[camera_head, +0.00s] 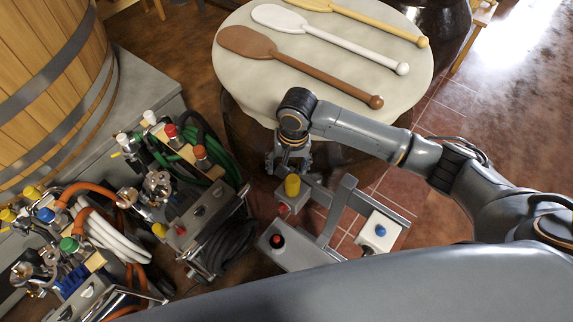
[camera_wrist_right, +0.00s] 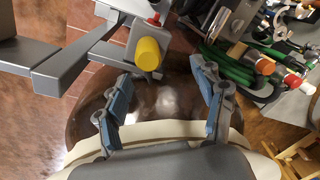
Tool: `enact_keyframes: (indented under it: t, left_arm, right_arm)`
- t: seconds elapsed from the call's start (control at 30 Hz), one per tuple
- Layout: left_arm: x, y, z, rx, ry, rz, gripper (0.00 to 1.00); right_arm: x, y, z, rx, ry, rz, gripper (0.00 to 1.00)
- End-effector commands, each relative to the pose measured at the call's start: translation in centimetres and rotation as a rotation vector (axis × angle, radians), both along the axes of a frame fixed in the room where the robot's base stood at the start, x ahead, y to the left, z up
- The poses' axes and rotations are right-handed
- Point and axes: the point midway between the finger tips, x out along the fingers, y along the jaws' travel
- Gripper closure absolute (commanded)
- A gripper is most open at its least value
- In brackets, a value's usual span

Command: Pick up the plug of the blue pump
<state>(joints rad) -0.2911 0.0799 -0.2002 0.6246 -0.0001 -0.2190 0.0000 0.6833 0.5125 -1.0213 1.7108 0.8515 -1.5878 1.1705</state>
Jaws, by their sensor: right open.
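A blue round knob (camera_head: 381,231) sits on a white block (camera_head: 376,238) at the right end of a grey metal frame. I cannot tell whether it is the blue pump's plug. A blue cap (camera_head: 45,215) also shows among the pumps at lower left. My right gripper (camera_head: 290,165) is above the frame's far end, beside the jar. In the right wrist view its blue-padded fingers (camera_wrist_right: 163,75) are spread and empty. A yellow cylinder (camera_wrist_right: 148,54) on a grey block lies just beyond the left finger; the head view shows it too (camera_head: 292,186). My left gripper is out of view.
A pale jar lid (camera_head: 225,75) with several paddles is at the top. A wooden barrel (camera_head: 50,70) stands at left. Pumps with hoses (camera_head: 200,205) crowd the lower left. A red knob (camera_head: 277,240) sits on the frame.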

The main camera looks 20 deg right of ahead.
Motion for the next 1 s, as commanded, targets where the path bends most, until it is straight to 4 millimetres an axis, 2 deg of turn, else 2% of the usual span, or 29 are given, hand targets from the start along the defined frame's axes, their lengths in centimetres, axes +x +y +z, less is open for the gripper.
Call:
enact_keyframes:
  t: [0.03, 0.1, 0.23, 0.6, 0.87, 1.0]
  left_arm:
    - [-0.1, 0.0, 0.2, 0.0, 0.001, 0.0, 0.67]
    - [-0.2, 0.0, 0.2, 0.001, 0.003, 0.001, 0.67]
    - [-0.5, 0.1, 0.2, 0.002, 0.008, 0.001, 0.67]
    - [-1.8, 0.2, 0.1, 0.003, 0.026, 0.001, 0.67]
    - [-1.4, 0.2, 0.2, 0.003, 0.021, 0.001, 0.67]
    - [-1.0, 0.1, 0.6, 0.002, 0.015, 0.0, 0.67]
  right_arm:
    - [0.2, -0.7, 1.2, -0.03, 0.009, -0.02, 0.32]
    - [0.1, -1.4, 1.9, -0.056, 0.024, -0.046, 0.32]
    - [-0.1, -1.9, 1.9, -0.079, 0.041, -0.07, 0.32]
    - [-0.1, -1.9, -4.8, -0.079, 0.041, -0.072, 0.32]
    - [-0.2, -1.9, -6.8, -0.077, 0.039, -0.07, 0.32]
    - [-0.6, -1.9, -8.7, -0.079, 0.041, -0.07, 0.32]
